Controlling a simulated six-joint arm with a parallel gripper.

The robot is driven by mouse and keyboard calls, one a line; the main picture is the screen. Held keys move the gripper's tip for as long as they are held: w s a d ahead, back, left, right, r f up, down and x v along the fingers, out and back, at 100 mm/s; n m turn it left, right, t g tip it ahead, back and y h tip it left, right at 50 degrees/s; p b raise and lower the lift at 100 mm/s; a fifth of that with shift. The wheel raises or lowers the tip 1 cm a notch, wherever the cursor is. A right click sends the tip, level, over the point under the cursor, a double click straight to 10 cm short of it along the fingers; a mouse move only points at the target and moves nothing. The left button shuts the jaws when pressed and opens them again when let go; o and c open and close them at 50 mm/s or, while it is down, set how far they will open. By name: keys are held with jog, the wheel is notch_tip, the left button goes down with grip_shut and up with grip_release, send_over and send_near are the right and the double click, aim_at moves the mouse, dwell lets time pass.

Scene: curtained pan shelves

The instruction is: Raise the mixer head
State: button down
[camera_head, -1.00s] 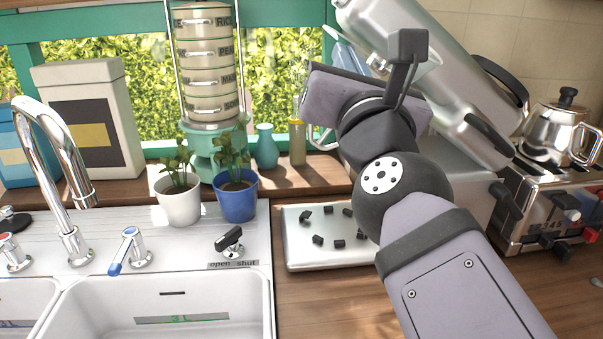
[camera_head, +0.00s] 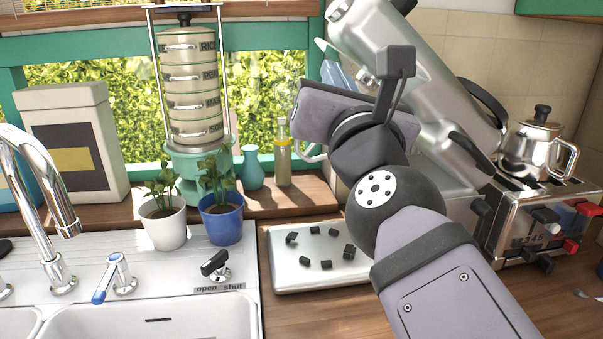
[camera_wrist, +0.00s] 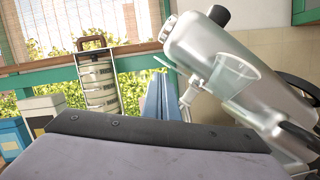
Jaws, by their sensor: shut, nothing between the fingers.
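The mixer head (camera_head: 405,75) is a long silver body tilted up steeply, its front end high at upper left and its rear low at right. It also shows tilted in the wrist view (camera_wrist: 215,60), with a clear shield below it. A black lever sits on its lower side. My gripper (camera_head: 335,108) is in front of the mixer, beside the raised head's underside. Its fingers are hidden behind its purple-grey housing, and it appears shut and empty. I cannot tell whether it touches the mixer. My arm hides much of the mixer's lower part.
A tray with dark cubes (camera_head: 280,275) lies left of my arm. A toaster (camera_head: 520,220) and a metal kettle (camera_head: 535,145) stand right of the mixer. Potted plants, a teal vase (camera_head: 251,170) and a bottle (camera_head: 283,160) line the sill. The sink is at lower left.

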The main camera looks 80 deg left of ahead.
jog(key=s+d+f+b, duration=0.2)
jog(key=d, duration=0.3)
jog(key=s+d+f+b, duration=0.1)
jog(key=d+f+b, duration=0.1)
jog(key=d+b, duration=0.1)
jog(key=shift+s+d+f, duration=0.25)
jog(key=shift+s+d, duration=0.15)
jog(key=shift+d, duration=0.5)
